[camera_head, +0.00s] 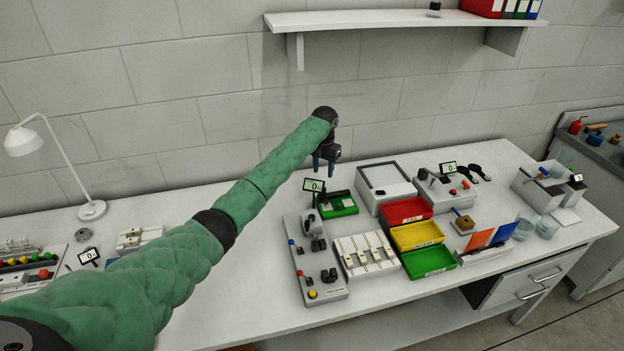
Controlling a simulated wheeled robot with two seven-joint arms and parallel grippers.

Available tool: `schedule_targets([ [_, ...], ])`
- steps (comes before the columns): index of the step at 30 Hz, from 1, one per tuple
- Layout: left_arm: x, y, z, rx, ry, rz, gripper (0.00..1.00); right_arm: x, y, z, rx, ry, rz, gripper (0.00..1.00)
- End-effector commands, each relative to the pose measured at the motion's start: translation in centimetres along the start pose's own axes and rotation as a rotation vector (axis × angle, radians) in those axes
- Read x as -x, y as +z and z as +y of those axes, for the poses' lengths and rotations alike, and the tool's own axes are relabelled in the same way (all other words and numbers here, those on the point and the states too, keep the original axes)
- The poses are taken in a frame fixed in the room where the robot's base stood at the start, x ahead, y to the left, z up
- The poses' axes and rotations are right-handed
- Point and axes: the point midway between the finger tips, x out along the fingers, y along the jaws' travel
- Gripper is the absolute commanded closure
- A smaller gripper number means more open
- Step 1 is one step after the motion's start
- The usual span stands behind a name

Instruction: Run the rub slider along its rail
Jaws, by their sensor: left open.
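I cannot tell for certain which part is the rub slider, as no label for it is readable. A white panel with several parallel tracks (366,256) lies on the bench and carries small pale blocks. A grey control box (318,262) with dark, red and yellow knobs stands to its left. A small block with an orange-brown knob (463,221) sits further right. My right gripper is out of view.
A green tray (337,208) and a small display (313,186) stand below my left gripper. Red (405,212), yellow (417,235) and green (428,261) bins stand right of the panel. A white lamp (92,210) stands left. Bare bench (235,290) lies left of the control box.

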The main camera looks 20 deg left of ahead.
Motion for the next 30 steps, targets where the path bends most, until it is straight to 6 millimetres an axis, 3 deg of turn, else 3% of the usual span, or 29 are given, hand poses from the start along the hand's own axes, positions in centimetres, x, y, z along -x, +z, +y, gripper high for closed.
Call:
schedule_targets([
  [5,-1.1,0.0,0.0,-0.001,-0.001,-0.003,0.57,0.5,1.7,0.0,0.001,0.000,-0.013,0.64],
  [13,-4.8,0.1,0.0,0.001,-0.001,-0.003,0.57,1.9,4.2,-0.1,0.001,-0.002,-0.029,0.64],
  [21,-7.4,0.0,0.1,-0.001,-0.001,-0.001,0.57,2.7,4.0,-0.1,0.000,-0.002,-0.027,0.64],
  [30,-7.7,0.0,0.0,0.000,-0.001,0.000,0.57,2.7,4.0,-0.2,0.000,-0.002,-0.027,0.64],
])
